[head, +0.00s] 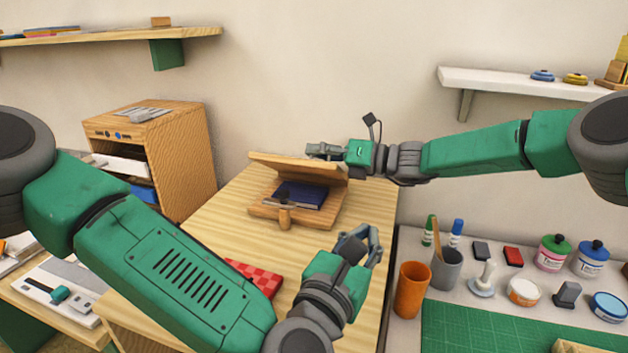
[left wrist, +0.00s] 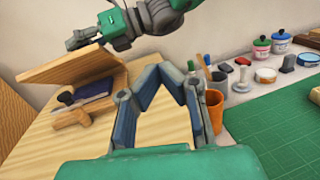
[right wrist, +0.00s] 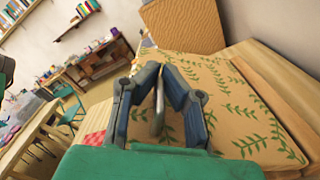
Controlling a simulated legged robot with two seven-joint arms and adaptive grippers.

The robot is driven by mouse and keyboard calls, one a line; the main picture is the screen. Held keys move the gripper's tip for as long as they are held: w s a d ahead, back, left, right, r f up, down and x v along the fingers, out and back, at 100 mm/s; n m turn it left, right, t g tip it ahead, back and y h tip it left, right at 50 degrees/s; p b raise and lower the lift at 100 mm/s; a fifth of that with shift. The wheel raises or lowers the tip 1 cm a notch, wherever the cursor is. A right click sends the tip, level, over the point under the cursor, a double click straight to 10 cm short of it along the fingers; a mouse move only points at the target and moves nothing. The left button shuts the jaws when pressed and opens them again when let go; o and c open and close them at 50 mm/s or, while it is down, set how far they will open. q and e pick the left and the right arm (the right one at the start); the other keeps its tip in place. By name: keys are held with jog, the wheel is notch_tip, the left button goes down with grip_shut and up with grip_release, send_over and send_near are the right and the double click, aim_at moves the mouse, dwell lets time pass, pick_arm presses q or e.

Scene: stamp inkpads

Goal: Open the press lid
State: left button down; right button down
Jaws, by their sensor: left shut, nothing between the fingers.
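The wooden press (head: 262,208) stands on the table with its lid (head: 290,163) raised at a slant above the base. A dark blue pad (head: 305,194) lies inside, and a wooden knob (head: 284,217) is at the base's front. My right gripper (head: 318,150) is at the lid's upper edge, partly behind it; I cannot tell whether it touches. In the right wrist view its fingers (right wrist: 160,72) are close together, with a narrow grey piece showing between them. My left gripper (head: 368,240) is shut and empty, right of and nearer than the press; the left wrist view shows the lid (left wrist: 72,62) too.
A red checkered block (head: 258,275) lies on the table beneath my left arm. An orange cup (head: 411,288), a grey cup (head: 445,268) and several ink jars stand to the right by a green mat (head: 480,325). A wooden cabinet (head: 180,150) stands at the left.

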aim_at(319, 169)
pick_arm(q)
jog(key=w+a+f+n+t, duration=0.1)
jog(key=w+a, duration=0.2)
jog(key=w+a+n+t+y, duration=0.1)
jog(key=w+a, duration=0.2)
jog(key=w, duration=0.1)
jog(key=w+a+f+n+t+y, duration=0.1)
jog(key=w+a, duration=0.2)
jog(key=w, duration=0.1)
jog(key=shift+f, duration=0.3)
pick_arm(e)
jog(key=shift+w+d+f, duration=0.1)
jog(key=shift+d+f, duration=0.05)
jog(key=shift+d, duration=0.15)
pick_arm(q)
jog(key=shift+w+a+y, duration=0.1)
jog(key=shift+w+y, duration=0.25)
jog(key=shift+y, duration=0.05)
jog(key=x, duration=0.9)
jog(key=shift+r, duration=0.1)
